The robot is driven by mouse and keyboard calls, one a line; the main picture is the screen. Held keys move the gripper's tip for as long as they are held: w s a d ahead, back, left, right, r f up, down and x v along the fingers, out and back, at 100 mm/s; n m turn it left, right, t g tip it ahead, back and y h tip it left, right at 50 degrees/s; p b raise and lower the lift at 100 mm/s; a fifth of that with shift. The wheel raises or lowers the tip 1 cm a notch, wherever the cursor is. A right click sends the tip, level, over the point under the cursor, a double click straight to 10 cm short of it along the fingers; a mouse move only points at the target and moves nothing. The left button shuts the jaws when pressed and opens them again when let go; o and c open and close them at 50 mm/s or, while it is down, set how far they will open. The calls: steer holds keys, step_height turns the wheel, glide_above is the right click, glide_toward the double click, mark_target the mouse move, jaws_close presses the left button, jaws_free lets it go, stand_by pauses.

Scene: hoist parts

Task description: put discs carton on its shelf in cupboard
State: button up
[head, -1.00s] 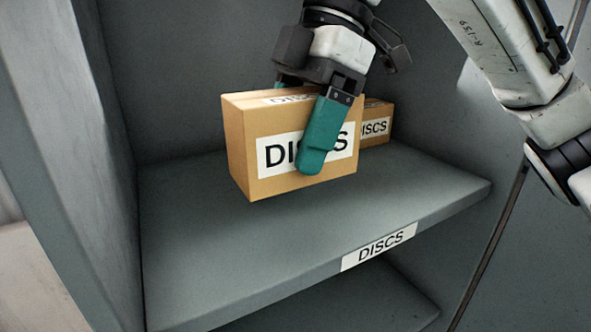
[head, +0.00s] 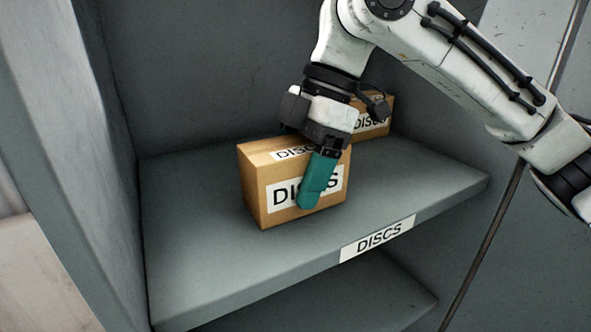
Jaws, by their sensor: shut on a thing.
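The discs carton (head: 258,193) is a brown box with white DISCS labels on its front and top. It is upright over the middle of the cupboard shelf (head: 200,260), whose front edge bears a DISCS label (head: 377,239). The carton's base is at or very close to the shelf surface; I cannot tell for sure that it touches. My gripper (head: 318,190) is shut on the carton from above, one teal finger across its front face. The other finger is hidden behind the carton.
A second DISCS carton (head: 376,118) stands at the back of the same shelf, partly hidden behind my gripper. The cupboard's left wall (head: 75,130) borders the shelf. Bare shelf shows left and right of the held carton. A lower shelf (head: 340,300) lies beneath.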

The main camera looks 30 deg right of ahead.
steer(key=shift+f, duration=0.1)
steer(key=o, duration=1.3)
steer(key=v, duration=1.2)
steer(key=shift+b, duration=0.4)
